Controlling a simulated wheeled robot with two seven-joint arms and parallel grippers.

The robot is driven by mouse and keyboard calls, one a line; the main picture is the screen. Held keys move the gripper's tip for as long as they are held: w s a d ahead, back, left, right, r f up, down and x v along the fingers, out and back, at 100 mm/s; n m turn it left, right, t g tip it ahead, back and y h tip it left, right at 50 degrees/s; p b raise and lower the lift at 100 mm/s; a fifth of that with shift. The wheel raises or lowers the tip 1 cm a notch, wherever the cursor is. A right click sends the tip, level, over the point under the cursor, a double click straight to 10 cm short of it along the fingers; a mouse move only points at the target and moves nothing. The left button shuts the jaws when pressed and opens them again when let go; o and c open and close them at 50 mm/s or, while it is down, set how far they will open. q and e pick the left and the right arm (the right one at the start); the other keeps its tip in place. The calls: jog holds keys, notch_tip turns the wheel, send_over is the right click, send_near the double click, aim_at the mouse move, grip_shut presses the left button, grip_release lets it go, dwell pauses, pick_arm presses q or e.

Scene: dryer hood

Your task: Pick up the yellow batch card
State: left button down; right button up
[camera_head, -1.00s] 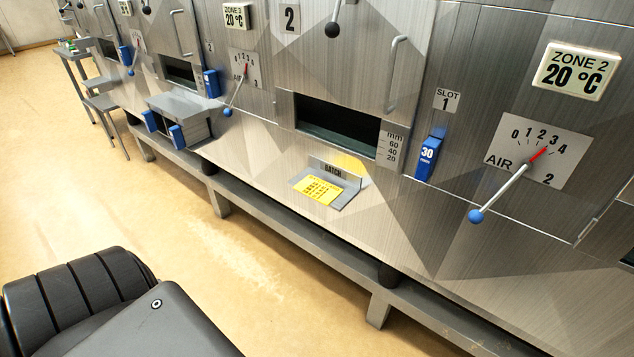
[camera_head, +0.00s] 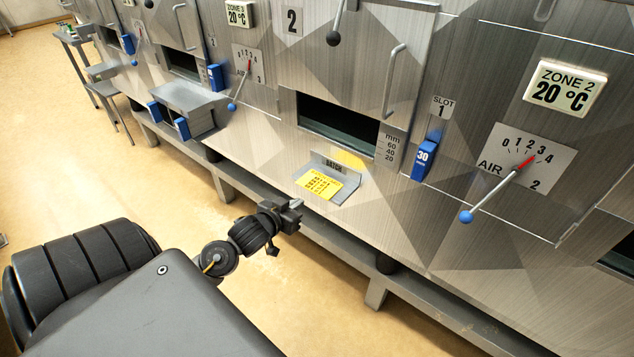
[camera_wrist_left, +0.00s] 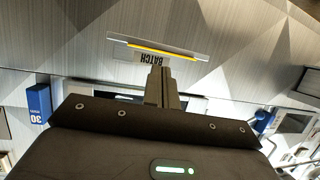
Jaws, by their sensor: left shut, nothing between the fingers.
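The yellow batch card (camera_head: 319,184) lies on a small grey shelf (camera_head: 344,193) with a BATCH label, on the front of the metal dryer. My left gripper (camera_head: 297,203) is below and slightly left of the card in the head view, apart from it. Its fingers are shut with nothing between them. In the left wrist view, the shut fingers (camera_wrist_left: 161,88) point toward the BATCH label, and the card shows as a thin yellow strip (camera_wrist_left: 162,50) beyond them. My right gripper is not in view.
A dark slot opening (camera_head: 338,124) is above the shelf. A blue 30 block (camera_head: 424,160) and a blue-knobbed lever (camera_head: 490,195) are to the right. A grey rail (camera_head: 330,238) runs along the dryer's bottom.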

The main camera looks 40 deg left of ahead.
aim_at(317, 187)
pick_arm(q)
jog(key=w, duration=0.3)
jog(key=w+a, duration=0.1)
jog(key=w, duration=0.3)
jog(key=w+p, duration=0.1)
jog(key=w, duration=0.3)
jog(key=shift+w+a, duration=0.25)
jog(key=shift+a, duration=0.15)
jog(key=shift+f+p, duration=0.35)
jog(key=shift+f, duration=0.35)
jog(key=shift+d+f, duration=0.1)
jog(key=shift+s+f, duration=0.1)
jog(key=shift+s+d+p, duration=0.15)
jog(key=shift+s+p, duration=0.45)
jog(key=shift+s, duration=0.05)
jog(key=shift+s+f, duration=0.15)
jog(key=shift+s, duration=0.05)
